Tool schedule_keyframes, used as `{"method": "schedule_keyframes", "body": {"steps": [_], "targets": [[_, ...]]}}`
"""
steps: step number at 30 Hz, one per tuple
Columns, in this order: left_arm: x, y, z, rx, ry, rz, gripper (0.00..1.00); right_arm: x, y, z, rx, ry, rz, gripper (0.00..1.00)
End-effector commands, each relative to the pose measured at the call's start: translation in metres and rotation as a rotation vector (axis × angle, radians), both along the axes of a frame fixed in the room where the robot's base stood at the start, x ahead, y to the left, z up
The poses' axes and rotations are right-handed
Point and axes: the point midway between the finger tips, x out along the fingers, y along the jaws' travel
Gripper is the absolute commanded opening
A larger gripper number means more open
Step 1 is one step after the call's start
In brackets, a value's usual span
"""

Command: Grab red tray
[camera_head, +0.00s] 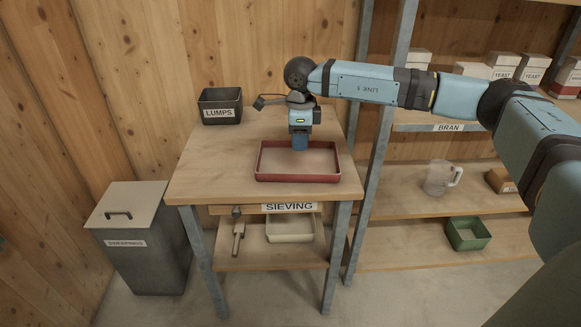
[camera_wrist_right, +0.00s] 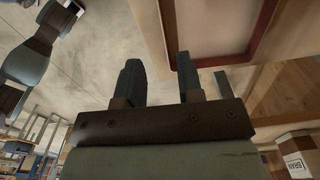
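The red tray (camera_head: 262,176) is a shallow rectangular tray with a pale inside, lying flat on the wooden table. In the right wrist view part of its red rim (camera_wrist_right: 265,35) shows at the upper right. My right gripper (camera_head: 300,147) points down over the back part of the tray and hides a bit of its far rim. In the right wrist view the two fingers (camera_wrist_right: 158,78) stand apart with nothing between them. One fingertip overlaps the tray's corner in the picture; whether it touches is unclear. My left gripper is not in view.
The table (camera_head: 205,170) also holds a black LUMPS bin (camera_head: 220,108) at the back left. A lidded grey bin (camera_head: 140,245) stands on the floor at left. A shelf post (camera_head: 375,165) rises right of the table. A beige tray (camera_head: 290,230) sits on the lower shelf.

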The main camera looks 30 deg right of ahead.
Motion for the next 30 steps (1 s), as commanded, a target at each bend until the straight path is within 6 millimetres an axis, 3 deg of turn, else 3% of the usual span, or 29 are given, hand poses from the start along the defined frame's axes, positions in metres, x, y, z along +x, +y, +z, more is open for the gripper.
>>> {"method": "schedule_keyframes", "body": {"steps": [3,9,17,26,30], "targets": [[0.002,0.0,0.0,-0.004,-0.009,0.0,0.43,-0.001,0.001,-0.028,0.001,0.004,0.001,0.34],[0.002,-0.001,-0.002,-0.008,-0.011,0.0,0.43,0.0,0.001,-0.06,0.004,0.002,0.001,0.34],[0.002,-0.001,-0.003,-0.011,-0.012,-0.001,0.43,0.001,0.002,-0.076,0.004,0.001,0.002,0.34],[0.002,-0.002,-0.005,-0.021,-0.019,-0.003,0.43,0.003,0.002,-0.117,0.004,0.002,0.002,0.34],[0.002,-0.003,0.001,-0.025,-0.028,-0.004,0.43,0.003,0.002,-0.121,0.005,0.0,0.002,0.34]]}}
